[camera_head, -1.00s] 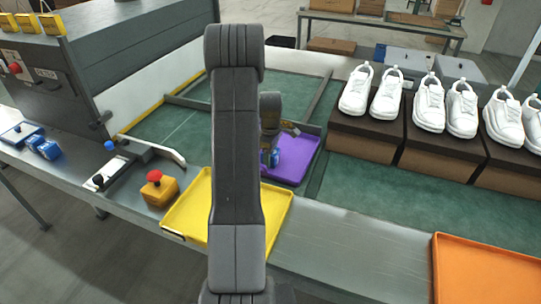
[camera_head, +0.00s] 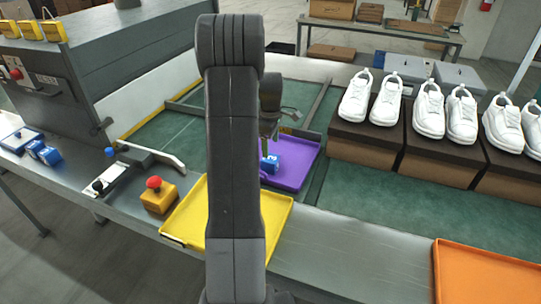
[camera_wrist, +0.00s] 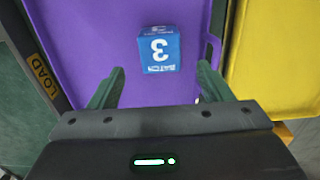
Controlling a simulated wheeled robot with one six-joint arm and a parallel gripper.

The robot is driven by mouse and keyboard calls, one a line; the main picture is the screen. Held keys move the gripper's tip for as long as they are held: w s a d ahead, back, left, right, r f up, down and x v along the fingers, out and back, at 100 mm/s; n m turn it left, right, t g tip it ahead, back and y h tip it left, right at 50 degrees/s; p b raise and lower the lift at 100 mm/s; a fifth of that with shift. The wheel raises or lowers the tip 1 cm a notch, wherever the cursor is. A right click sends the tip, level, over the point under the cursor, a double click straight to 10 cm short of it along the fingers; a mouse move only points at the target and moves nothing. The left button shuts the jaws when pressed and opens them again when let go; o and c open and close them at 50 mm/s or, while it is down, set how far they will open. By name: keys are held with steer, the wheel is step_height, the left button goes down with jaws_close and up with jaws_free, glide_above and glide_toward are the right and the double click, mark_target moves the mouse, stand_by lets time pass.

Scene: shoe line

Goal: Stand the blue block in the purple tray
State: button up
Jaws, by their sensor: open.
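The blue block (camera_head: 270,164) rests on the floor of the purple tray (camera_head: 297,172), near the tray's left side in the head view. In the wrist view the blue block (camera_wrist: 160,52) shows a large face with a white "3", upside down, and a narrower lettered side; I cannot tell whether it stands or lies. The purple tray (camera_wrist: 95,40) fills much of that view. My gripper (camera_wrist: 160,85) is open, its dark green fingers apart and nothing between them. The block is ahead of the fingertips, roughly centred on the gap.
A yellow tray (camera_head: 275,212) lies beside the purple one, partly behind my arm. Shoe boxes with white shoes (camera_head: 430,110) stand to the right. An orange tray (camera_head: 490,270) is at front right. A red-button box (camera_head: 157,198) and more blue blocks (camera_head: 48,155) are at left.

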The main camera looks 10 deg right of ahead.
mark_target(270, 158)
steer(key=shift+r, duration=1.75)
